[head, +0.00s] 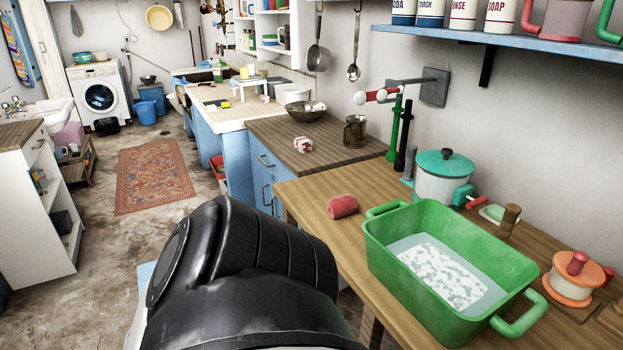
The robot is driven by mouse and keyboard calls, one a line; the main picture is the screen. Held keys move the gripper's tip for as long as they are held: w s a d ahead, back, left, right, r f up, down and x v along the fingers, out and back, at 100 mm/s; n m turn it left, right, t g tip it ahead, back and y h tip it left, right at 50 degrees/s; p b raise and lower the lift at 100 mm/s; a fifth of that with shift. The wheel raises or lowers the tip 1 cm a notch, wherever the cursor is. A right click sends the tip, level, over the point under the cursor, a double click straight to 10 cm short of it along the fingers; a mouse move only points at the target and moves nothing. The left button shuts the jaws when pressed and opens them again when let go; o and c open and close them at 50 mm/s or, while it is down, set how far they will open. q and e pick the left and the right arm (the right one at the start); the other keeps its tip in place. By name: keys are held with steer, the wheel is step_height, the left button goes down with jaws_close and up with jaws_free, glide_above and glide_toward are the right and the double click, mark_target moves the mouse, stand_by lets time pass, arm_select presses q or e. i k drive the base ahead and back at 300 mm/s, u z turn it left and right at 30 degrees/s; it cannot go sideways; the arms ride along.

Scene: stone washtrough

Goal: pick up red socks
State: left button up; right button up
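A rolled red bundle (342,206), which looks like the red socks, lies on the wooden counter (318,190) just left of the green tub. A smaller red-and-white bundle (303,145) lies further back on the darker wooden worktop. A large black part of my own arm fills the lower middle of the head view, left of the red bundle and apart from it in the picture. Neither of my grippers shows in this view, so their distance from the socks cannot be seen.
The green tub (455,230) holds water with white foam. Behind it stand a white pot with a teal lid (443,177) and green and black upright handles. A pot (355,131) and a bowl (307,111) stand further back. A blue shelf (500,38) overhangs the right side.

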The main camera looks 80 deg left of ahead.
mark_target(344, 205)
steer(key=u, duration=2.8)
steer(key=k, duration=0.6)
steer(key=u, duration=0.75)
steer(key=i, duration=1.05)
steer(key=z, duration=0.4)
